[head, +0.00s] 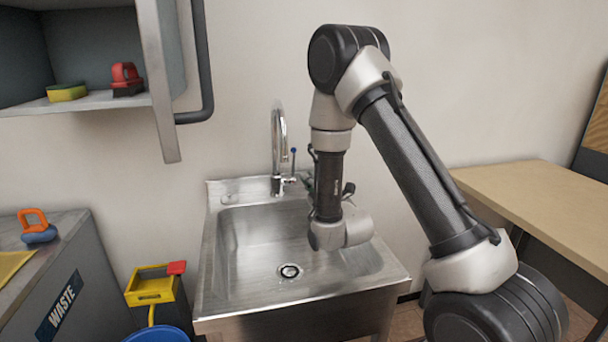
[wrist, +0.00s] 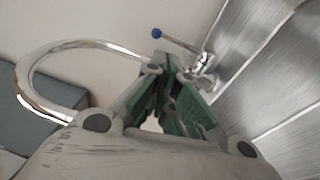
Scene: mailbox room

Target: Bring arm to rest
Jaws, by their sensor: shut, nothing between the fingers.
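My arm reaches over the steel sink, bent high and then down, in the head view. My gripper (wrist: 168,68) shows in the wrist view with its green-lined fingers together at the tips and nothing between them. In the head view it is mostly hidden behind my wrist. The fingers point toward the chrome faucet (head: 279,145), whose curved spout (wrist: 40,100) arches at the left in the wrist view. The faucet's blue-tipped lever (wrist: 172,40) is just beyond the fingertips; I cannot tell whether they touch.
The sink basin (head: 245,240) is empty. An open wall cabinet (head: 155,80) hangs at the upper left with a sponge (head: 67,92) and a red item (head: 125,78). A waste counter (head: 95,280), yellow bin (head: 152,288) and blue bucket (head: 158,335) stand left. A wooden table (head: 540,195) is right.

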